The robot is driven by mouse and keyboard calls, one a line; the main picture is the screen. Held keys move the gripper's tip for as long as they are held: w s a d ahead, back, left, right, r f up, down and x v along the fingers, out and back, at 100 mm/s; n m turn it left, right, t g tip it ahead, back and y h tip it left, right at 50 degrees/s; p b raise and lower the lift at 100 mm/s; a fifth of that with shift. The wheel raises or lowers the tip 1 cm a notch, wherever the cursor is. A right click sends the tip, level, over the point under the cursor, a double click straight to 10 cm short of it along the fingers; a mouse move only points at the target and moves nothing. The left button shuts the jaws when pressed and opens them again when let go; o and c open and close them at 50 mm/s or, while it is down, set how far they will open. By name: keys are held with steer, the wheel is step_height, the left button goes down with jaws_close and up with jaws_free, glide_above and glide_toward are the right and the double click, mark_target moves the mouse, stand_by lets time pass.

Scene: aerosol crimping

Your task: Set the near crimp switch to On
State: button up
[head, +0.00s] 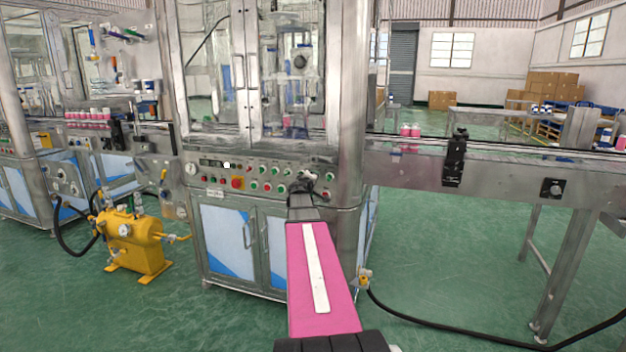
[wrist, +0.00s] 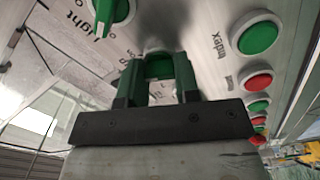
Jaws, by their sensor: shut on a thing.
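My gripper (wrist: 158,78) is at the control panel (wrist: 205,50), with its two fingers on either side of a green switch knob (wrist: 159,67) and shut on it. The fingers cover part of the knob, and its label and setting cannot be read. In the head view, my gripper (head: 303,180) reaches the right part of the panel (head: 222,180) on the machine front, and the held knob is hidden there. Another green switch (wrist: 108,14), by a label ending in "ight", shows at the top left of the wrist view.
A large green button (wrist: 258,36) by the word "Index" is right of my gripper, with red and green buttons (wrist: 257,82) beyond it. In the head view, a conveyor (head: 480,168) runs off to the right and a yellow tank (head: 135,243) stands at the left.

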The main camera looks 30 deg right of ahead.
steer(key=shift+m, duration=1)
steer(key=o, duration=0.9)
steer(key=shift+s+a, duration=0.1)
steer(key=v, duration=1)
steer(key=shift+s+a, duration=0.2)
steer(key=shift+s, duration=0.05)
steer(key=shift+f, duration=0.1)
